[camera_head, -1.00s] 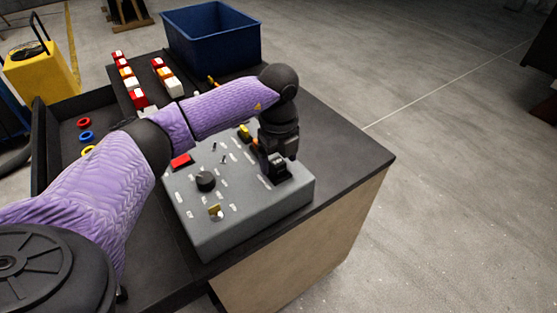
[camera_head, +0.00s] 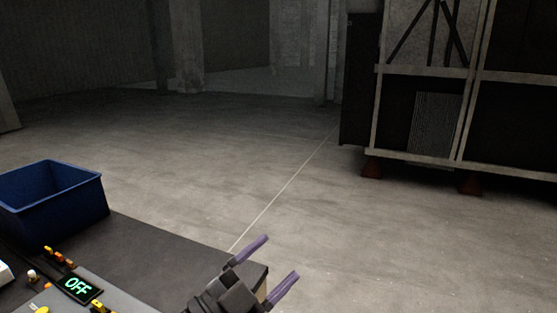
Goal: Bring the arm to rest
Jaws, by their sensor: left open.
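My left gripper (camera_head: 268,272) shows at the bottom middle of the head view. Its two purple-tipped fingers are spread apart with nothing between them. It is over the right end of the dark bench top (camera_head: 165,255), to the right of the grey control panel (camera_head: 125,303). A small display (camera_head: 80,288) on the panel reads OFF in green. Most of the panel is cut off by the bottom edge. The rest of my left arm is mostly out of frame, and my right gripper does not show.
A blue bin (camera_head: 55,205) stands at the left on the bench's far side. Small orange and yellow parts (camera_head: 60,257) are near the panel's back edge. A large dark framed structure (camera_head: 440,90) stands on the far right. The concrete floor (camera_head: 220,170) between is clear.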

